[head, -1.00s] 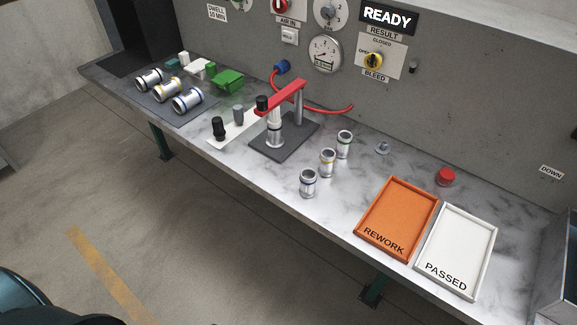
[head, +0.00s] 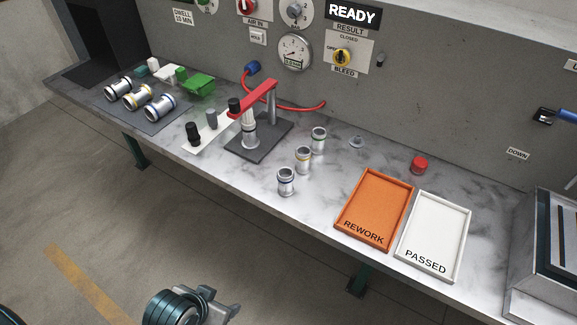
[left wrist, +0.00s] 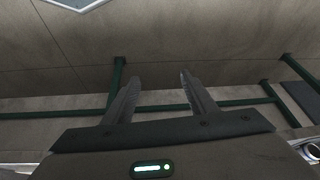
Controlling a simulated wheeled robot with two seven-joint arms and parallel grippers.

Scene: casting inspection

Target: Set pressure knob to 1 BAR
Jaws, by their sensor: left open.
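The pressure knob (head: 296,10) is a grey knob on a round white dial at the top of the wall panel, partly cut by the picture edge. Its exact setting is too small to read. The pressure gauge (head: 294,51) is below it. My left gripper (head: 232,302) shows at the bottom of the head view, in front of the bench and well below and away from the knob. In the left wrist view its two fingers (left wrist: 160,92) are apart with nothing between them. My right gripper is not in view.
A red clamp (head: 254,97) stands on the marble bench with a casting in it. Several castings, an orange REWORK tray (head: 374,208) and a white PASSED tray (head: 434,235) are on the bench. The floor in front is clear.

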